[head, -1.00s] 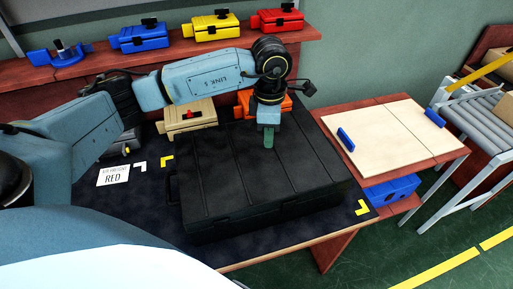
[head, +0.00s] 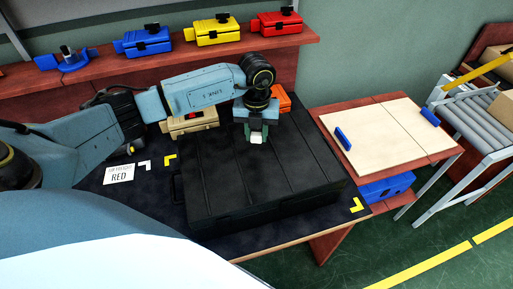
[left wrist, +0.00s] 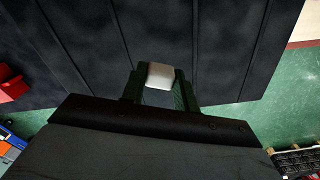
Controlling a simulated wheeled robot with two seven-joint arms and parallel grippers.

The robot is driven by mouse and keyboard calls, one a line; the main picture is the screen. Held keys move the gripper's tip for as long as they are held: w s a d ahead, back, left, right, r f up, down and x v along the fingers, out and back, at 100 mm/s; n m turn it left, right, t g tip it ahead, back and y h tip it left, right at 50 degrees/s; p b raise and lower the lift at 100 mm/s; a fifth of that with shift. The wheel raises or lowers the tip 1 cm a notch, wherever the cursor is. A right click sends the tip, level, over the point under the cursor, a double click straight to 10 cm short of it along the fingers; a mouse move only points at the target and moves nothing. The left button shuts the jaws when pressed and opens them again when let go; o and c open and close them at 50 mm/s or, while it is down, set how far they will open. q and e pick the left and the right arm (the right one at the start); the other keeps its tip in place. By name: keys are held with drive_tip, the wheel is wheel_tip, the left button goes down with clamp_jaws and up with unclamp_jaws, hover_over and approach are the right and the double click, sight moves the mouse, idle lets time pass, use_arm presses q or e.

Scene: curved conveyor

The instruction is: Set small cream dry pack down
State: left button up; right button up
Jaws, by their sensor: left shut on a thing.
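The small cream dry pack (head: 257,140) is between the fingers of my left gripper (head: 257,132), over the back middle of the closed black case (head: 265,185). In the left wrist view the pack (left wrist: 160,75) shows as a pale block at the tips of my left gripper (left wrist: 159,88), with the dark ribbed case lid (left wrist: 90,45) behind it. My left gripper is shut on the pack. I cannot tell whether the pack touches the lid or is held just above it. My right gripper is out of view.
A tan case (head: 195,121) and an orange case (head: 281,98) stand behind the black case. A white card reading RED (head: 119,174) lies left of it. Blue, yellow (head: 213,31) and red cases stand on the back shelf. A pale board (head: 385,135) lies on the right table.

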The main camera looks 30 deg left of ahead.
sight(257, 155)
use_arm(q)
drive_tip(key=shift+f, duration=3)
drive_tip(key=shift+f, duration=0.15)
drive_tip(key=o, duration=0.9)
drive_tip(key=shift+o, duration=0.2)
wheel_tip(257, 155, up, 12)
drive_tip(key=shift+r, duration=0.2)
